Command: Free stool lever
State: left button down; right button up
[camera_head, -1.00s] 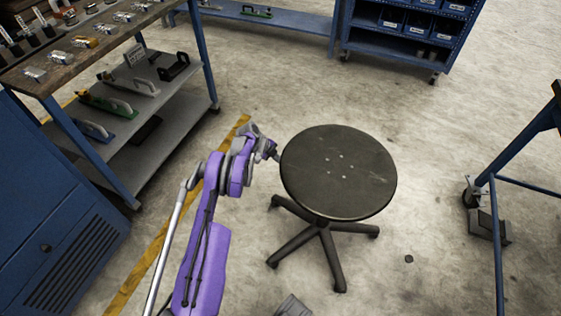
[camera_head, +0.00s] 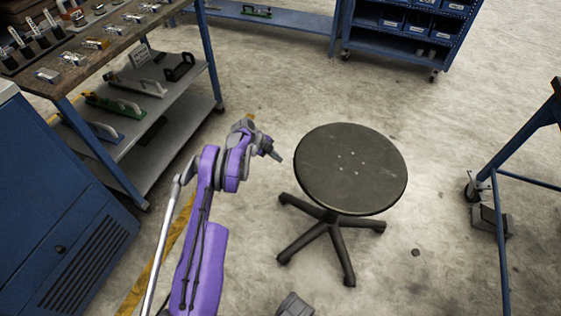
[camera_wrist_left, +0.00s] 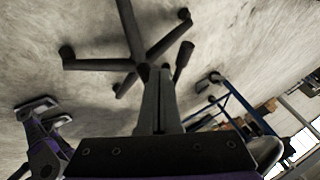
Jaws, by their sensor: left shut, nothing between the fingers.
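The round black stool seat (camera_head: 350,170) stands right of my left gripper in the head view, on a dark star-shaped base (camera_head: 330,222). My left gripper (camera_head: 277,155) is shut and empty, just left of the seat's edge, with a narrow gap in the picture. The left wrist view shows its shut fingers (camera_wrist_left: 162,92) pointing toward the stool base (camera_wrist_left: 138,50). A dark paddle-like piece (camera_wrist_left: 183,60), possibly the stool lever, lies just right of the fingertips; I cannot tell whether they touch. The lever is not visible in the head view. My right gripper (camera_wrist_left: 42,112) seems to show at the left of the wrist view, its jaws unclear.
A workbench (camera_head: 65,80) with a lower shelf of tools and a blue cabinet (camera_head: 60,215) stand on the left. A blue frame on casters (camera_head: 520,140) stands on the right. A blue bin rack (camera_head: 405,35) is at the back. The floor around the stool is mostly clear.

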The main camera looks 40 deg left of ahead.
pick_arm(q)
jog(key=v, duration=0.5)
jog(key=shift+w+a+r+p, duration=0.1)
jog(key=shift+a+r+p, duration=0.05)
jog(key=shift+r+p, duration=0.3)
